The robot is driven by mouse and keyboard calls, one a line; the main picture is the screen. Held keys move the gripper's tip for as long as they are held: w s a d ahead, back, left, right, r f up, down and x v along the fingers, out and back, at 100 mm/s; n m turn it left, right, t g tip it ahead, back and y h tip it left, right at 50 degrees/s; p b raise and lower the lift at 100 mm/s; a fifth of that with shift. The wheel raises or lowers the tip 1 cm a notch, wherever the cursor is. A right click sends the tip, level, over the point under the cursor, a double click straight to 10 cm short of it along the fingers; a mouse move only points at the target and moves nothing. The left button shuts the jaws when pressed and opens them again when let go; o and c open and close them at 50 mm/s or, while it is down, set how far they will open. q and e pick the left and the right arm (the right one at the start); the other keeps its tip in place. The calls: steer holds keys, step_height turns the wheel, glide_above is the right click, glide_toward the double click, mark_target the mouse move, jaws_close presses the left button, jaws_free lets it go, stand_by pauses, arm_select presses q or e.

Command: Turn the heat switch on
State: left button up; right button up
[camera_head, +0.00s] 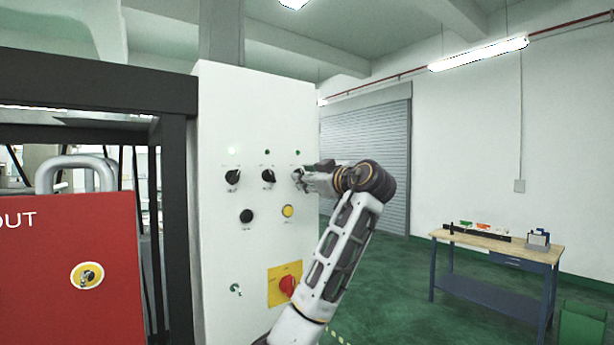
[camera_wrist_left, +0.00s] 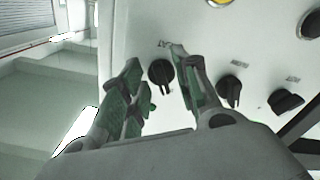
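A white control panel (camera_head: 215,250) carries a row of three black rotary switches: left (camera_head: 232,176), middle (camera_head: 268,175) and right (camera_head: 297,174). The middle switch (camera_wrist_left: 230,91) is just beside the right finger. My right gripper is not in view.
Below the row are a black knob (camera_head: 246,216), a yellow button (camera_head: 288,211) and a red rotary handle (camera_head: 288,285) on a yellow plate. A red lockout box (camera_head: 70,255) is at the left. A workbench (camera_head: 490,240) stands far right, with open floor before it.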

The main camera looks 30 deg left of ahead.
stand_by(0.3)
arm_select(q)
steer(key=shift+a, duration=0.1)
jaws_close()
